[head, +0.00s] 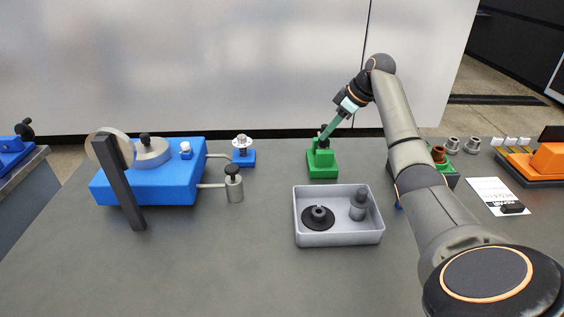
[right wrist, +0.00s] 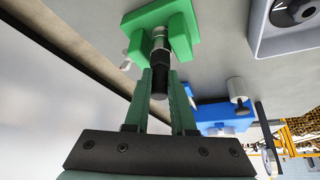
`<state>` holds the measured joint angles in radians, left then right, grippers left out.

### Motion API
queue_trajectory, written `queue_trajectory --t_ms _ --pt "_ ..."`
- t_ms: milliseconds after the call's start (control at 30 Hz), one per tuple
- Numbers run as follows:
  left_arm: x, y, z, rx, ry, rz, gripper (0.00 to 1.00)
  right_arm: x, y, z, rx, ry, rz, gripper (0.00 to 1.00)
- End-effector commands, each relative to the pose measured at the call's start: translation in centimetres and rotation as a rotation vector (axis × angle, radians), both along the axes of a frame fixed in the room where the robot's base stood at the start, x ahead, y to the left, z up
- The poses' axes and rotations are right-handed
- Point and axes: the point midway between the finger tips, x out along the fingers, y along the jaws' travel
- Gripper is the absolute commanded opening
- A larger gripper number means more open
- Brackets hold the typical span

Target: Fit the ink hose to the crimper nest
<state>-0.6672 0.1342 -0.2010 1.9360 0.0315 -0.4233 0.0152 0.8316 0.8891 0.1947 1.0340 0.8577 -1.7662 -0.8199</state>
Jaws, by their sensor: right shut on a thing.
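My right gripper (head: 325,135) comes down at a slant over the green crimper nest (head: 321,170) at the back middle of the table. In the right wrist view its teal fingers (right wrist: 160,88) are shut on the ink hose (right wrist: 159,82), a short black cylinder with a silvery end. That end lies between the raised green walls of the nest (right wrist: 184,36). Whether it is fully seated is hidden. In the head view only a small dark part of the hose shows at the fingertips. My left gripper is not in view.
A grey tray (head: 338,239) with a black spool and a grey cylinder stands in front of the nest. A blue machine (head: 160,187) with a dark upright bar is at left. An orange device (head: 548,160) and a white card (head: 490,191) lie right. The front left table is clear.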

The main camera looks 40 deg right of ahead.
Motion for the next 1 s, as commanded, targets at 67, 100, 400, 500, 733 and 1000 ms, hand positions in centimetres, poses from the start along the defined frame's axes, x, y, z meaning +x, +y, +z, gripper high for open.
queue_trajectory --t_ms 67,100,400,500,733,1000 --pt "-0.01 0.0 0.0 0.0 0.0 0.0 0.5 0.02 0.01 0.03 0.0 -0.001 0.0 0.0" --pt "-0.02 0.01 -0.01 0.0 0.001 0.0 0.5 0.02 0.01 0.03 0.0 -0.001 0.0 0.0" --pt "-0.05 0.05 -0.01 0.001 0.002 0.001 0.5 0.01 0.0 -0.02 0.0 0.0 0.0 0.0" --pt "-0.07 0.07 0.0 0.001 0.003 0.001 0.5 0.02 0.01 -0.07 0.0 -0.001 0.0 0.0" --pt "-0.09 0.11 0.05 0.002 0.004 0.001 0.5 0.02 0.0 -0.21 0.0 -0.001 0.0 0.0" --pt "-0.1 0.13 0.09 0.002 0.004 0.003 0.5 0.02 0.01 -0.41 0.0 0.0 0.0 0.28"
